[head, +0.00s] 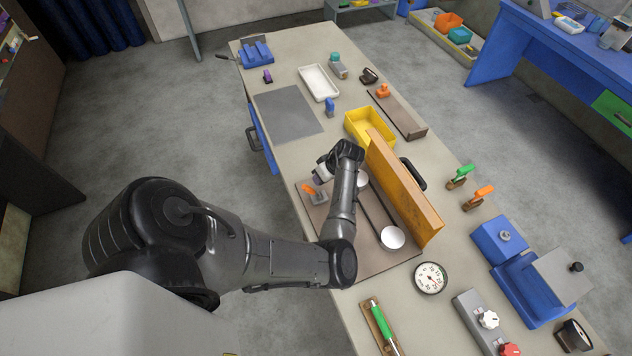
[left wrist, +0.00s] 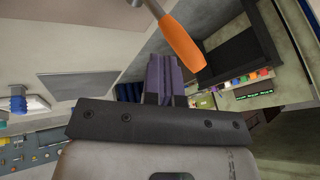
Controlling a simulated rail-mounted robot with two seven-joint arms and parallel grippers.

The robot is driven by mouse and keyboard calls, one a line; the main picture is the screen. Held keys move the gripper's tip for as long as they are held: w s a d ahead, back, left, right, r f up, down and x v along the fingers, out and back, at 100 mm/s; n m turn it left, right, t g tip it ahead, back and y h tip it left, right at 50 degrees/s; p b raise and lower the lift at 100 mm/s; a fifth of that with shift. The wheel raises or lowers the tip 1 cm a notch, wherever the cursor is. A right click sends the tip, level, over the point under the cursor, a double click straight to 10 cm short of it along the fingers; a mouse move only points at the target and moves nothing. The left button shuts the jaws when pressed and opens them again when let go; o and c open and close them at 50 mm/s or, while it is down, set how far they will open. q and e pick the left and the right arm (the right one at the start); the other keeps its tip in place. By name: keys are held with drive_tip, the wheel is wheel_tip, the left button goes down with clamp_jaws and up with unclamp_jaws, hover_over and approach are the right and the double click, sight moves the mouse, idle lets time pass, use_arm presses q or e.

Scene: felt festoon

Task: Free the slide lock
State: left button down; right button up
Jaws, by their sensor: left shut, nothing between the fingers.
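A brown base board (head: 388,262) lies on the table and carries an upright orange-brown panel (head: 405,190), a dark rail and a pale round disc (head: 392,237). A small lever with an orange handle (head: 309,188) on a metal bracket (head: 320,198) stands at the board's left side. I cannot tell which part is the slide lock. My left gripper (head: 319,176) is shut and empty, close to the lever. In the left wrist view its purplish fingers (left wrist: 164,68) are together, and the orange handle (left wrist: 183,42) on a metal rod shows just beyond them. Contact is unclear. My right gripper is not in view.
A yellow bin (head: 352,117) stands behind the board. A round dial (head: 431,278) and a green-handled tool (head: 381,322) lie in front. Orange and green clamps (head: 461,174) and a blue device (head: 518,275) are to the right. A grey mat (head: 288,112) lies clear farther back.

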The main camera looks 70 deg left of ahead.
use_arm(q)
drive_tip(key=s+r+v, duration=0.1)
drive_tip(key=v, duration=1)
drive_tip(key=shift+s+a, duration=0.3)
drive_tip(key=shift+a, duration=0.1)
